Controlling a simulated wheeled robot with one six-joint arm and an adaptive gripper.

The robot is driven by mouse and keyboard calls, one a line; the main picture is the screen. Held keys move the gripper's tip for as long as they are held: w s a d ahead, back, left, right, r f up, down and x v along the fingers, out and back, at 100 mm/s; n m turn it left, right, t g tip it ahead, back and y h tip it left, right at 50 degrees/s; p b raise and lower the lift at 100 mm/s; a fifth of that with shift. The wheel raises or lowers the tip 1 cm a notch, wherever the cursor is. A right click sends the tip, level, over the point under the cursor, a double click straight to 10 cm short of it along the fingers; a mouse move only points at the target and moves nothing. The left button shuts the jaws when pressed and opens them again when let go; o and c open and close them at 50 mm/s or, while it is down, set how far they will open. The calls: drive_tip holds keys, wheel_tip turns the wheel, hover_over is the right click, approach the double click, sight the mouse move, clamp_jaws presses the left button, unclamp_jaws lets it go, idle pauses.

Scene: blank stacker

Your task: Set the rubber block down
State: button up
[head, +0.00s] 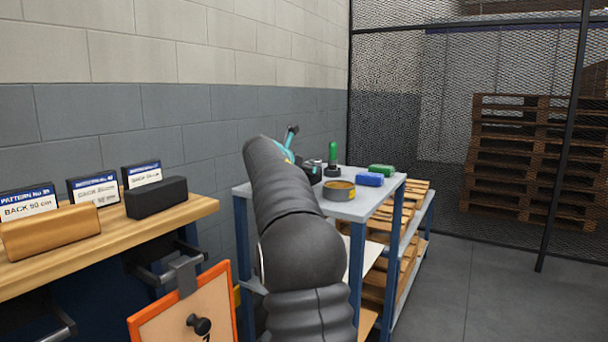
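A long black block (157,197) lies on the wooden bench at the left, in front of a pattern card; it looks like rubber, but I cannot be sure it is the task's block. My arm reaches forward to the grey-topped table. Only teal and dark bits near my gripper (290,148) show past the arm, at the table's back left. The fingers are hidden, so I cannot see whether they hold anything. Blue (369,179) and green (381,170) blocks lie on the table's right side.
The grey table (355,208) also bears a round tin (339,190) and a green-handled tool (332,155). A tan block (50,232) lies on the wooden bench (110,228). An orange-framed board (180,310) hangs in front. Wire mesh stands behind; floor at right is clear.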

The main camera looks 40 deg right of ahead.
drive_tip(key=shift+f, duration=0.4)
drive_tip(key=shift+f, duration=0.2)
drive_tip(key=o, duration=1.4)
drive_tip(key=shift+o, duration=0.2)
drive_tip(key=shift+s, duration=0.1)
drive_tip(key=shift+r, duration=0.2)
drive_tip(key=v, duration=1)
drive_tip(key=shift+a+r, duration=0.1)
drive_tip(key=shift+a, duration=0.25)
drive_tip(key=shift+s+a+r, duration=0.2)
drive_tip(key=shift+s+a, duration=0.15)
drive_tip(key=shift+a, duration=0.2)
